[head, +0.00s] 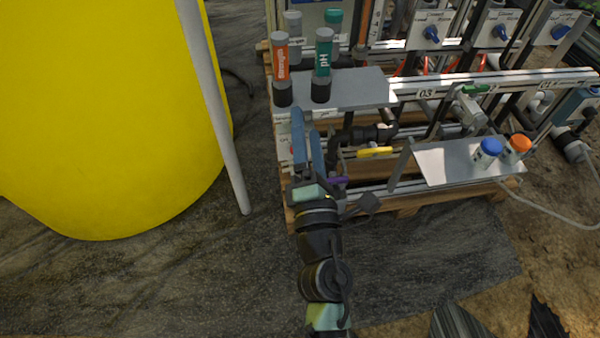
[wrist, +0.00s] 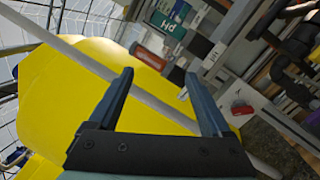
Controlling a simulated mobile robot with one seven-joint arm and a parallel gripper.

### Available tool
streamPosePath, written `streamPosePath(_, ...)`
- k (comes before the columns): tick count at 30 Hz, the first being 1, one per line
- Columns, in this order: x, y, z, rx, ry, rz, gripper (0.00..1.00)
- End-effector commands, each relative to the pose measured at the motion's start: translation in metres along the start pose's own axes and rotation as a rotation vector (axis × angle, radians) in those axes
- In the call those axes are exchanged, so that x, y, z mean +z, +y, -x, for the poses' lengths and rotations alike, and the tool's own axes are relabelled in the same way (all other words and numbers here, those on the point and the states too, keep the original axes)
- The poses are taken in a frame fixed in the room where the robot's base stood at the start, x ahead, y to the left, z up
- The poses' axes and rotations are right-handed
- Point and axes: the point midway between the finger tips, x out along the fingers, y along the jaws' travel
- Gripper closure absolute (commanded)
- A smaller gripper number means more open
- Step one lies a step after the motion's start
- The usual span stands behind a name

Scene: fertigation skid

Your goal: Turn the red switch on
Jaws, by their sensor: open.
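A small red switch (wrist: 241,108) sits on a pale plate in the wrist view, to the right of my right finger. My gripper (head: 306,126) is at the left front corner of the skid, just below the grey shelf in the picture. In the wrist view my gripper (wrist: 158,74) is open, with nothing between its two blue fingers. The switch lies outside the gap between the fingers, and no finger visibly touches it.
A large yellow tank (head: 100,110) and a slanted pale pole (head: 215,100) stand to the left. A lower shelf (head: 450,165) has blue-capped and orange-capped bottles. A yellow valve handle (head: 375,152) is right of my gripper.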

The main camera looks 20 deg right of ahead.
Motion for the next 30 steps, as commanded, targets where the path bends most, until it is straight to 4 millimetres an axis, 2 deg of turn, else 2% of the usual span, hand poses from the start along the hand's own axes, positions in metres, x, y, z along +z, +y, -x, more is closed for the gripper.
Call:
streamPosePath(1,-0.020,-0.050,0.018,-0.038,0.028,0.072,0.18)
streamPosePath(3,-0.035,-0.088,0.034,-0.073,0.066,0.164,0.18)
streamPosePath(6,-0.052,-0.128,0.054,-0.110,0.117,0.262,0.18)
streamPosePath(9,-0.063,-0.151,0.067,-0.133,0.152,0.322,0.18)
streamPosePath(13,-0.068,-0.161,0.071,-0.141,0.171,0.354,0.18)
streamPosePath(17,-0.068,-0.161,0.060,-0.140,0.171,0.355,0.18)
streamPosePath(30,-0.079,-0.174,-0.013,-0.139,0.169,0.352,0.18)
